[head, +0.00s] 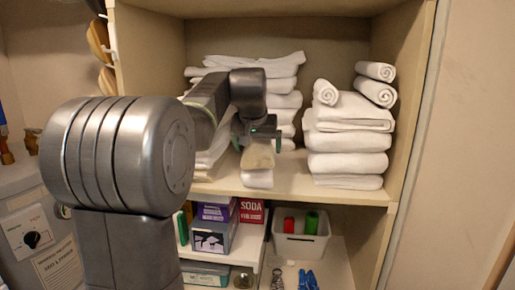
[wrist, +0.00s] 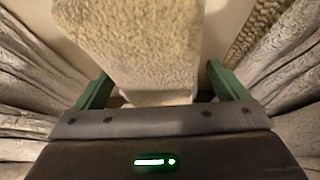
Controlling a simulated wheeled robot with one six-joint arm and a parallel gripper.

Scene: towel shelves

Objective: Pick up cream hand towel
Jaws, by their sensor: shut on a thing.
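The cream hand towel (wrist: 140,42) fills the upper middle of the wrist view, between the two green fingers of my gripper (wrist: 160,90). In the head view my gripper (head: 259,137) is at the front of the upper shelf, shut on the cream hand towel (head: 257,157), which hangs just below the fingers. A white folded item (head: 257,179) shows directly beneath it at the shelf's front edge. I cannot tell whether the cream towel touches it. My arm hides part of the towels behind.
A tall stack of white towels (head: 283,85) stands behind my gripper. Another stack (head: 347,162), with rolled towels (head: 375,92) on top, stands to the right on the shelf (head: 290,188). Below are boxes (head: 214,232) and a white bin (head: 301,243). The cabinet's right wall (head: 409,110) bounds the space.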

